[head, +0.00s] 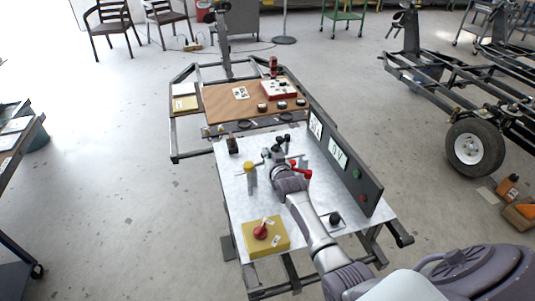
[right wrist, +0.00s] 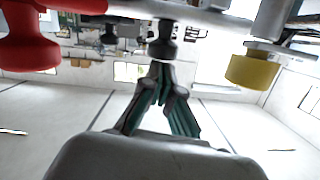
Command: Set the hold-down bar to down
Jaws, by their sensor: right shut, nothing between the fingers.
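My right gripper (head: 273,157) is over the metal-topped bench, between a yellow-capped post (head: 250,173) and a red lever handle (head: 300,171). In the right wrist view its fingers (right wrist: 164,70) are shut and empty, with the tips close to a black knob (right wrist: 163,42); I cannot tell whether they touch. The red handle (right wrist: 28,38) is at left there and the yellow cap (right wrist: 252,70) at right. Black knobs (head: 283,141) show just beyond the gripper in the head view. I cannot clearly pick out the hold-down bar or its position; my gripper hides part of this area. My left gripper is not in view.
A dark upright panel (head: 345,165) with displays and buttons runs along the bench's right side. A yellow box with a red knob (head: 262,233) is at the near left. A wooden board (head: 225,105) lies beyond. The metal top (head: 236,203) is bare at left.

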